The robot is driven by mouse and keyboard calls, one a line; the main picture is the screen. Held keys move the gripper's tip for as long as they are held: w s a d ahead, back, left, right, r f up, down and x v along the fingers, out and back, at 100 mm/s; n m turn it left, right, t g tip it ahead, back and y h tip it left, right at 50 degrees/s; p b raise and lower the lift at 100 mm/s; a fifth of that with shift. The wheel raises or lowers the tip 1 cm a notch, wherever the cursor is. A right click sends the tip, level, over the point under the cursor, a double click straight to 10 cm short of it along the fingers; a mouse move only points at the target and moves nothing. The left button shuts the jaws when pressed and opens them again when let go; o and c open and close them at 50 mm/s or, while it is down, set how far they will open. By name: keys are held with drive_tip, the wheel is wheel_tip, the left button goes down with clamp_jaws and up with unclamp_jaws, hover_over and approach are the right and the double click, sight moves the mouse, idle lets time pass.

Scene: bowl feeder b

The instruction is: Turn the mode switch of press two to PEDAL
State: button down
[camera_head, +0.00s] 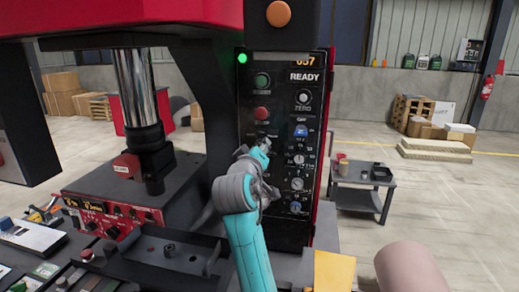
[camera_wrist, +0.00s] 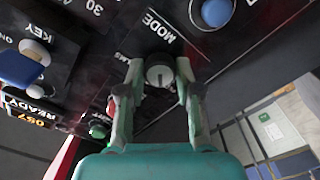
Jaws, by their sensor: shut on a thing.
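The mode switch (camera_wrist: 160,74) is a round grey knob with a pale pointer line, beside the word MODE on a black panel in the wrist view. My gripper (camera_wrist: 159,68) is shut on it, one finger on each side. Some lettering by the knob is partly hidden by the left finger, so I cannot read which position is set. In the head view my gripper (camera_head: 262,150) is at the press's control panel (camera_head: 272,102), and the switch is hidden behind it. The panel shows a lit green lamp and READY.
On the panel in the wrist view are a blue knob (camera_wrist: 216,12) and a key switch (camera_wrist: 22,66) close by. The press ram (camera_head: 138,85) and its bed stand left. A dark cart (camera_head: 358,197) stands right, with open floor beyond.

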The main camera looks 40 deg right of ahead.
drive_tip(key=shift+n, duration=0.4)
drive_tip(key=c, duration=0.8)
unclamp_jaws()
drive_tip(key=shift+o, duration=0.2)
drive_tip(key=v, duration=1.2)
drive_tip(key=shift+s, duration=0.1)
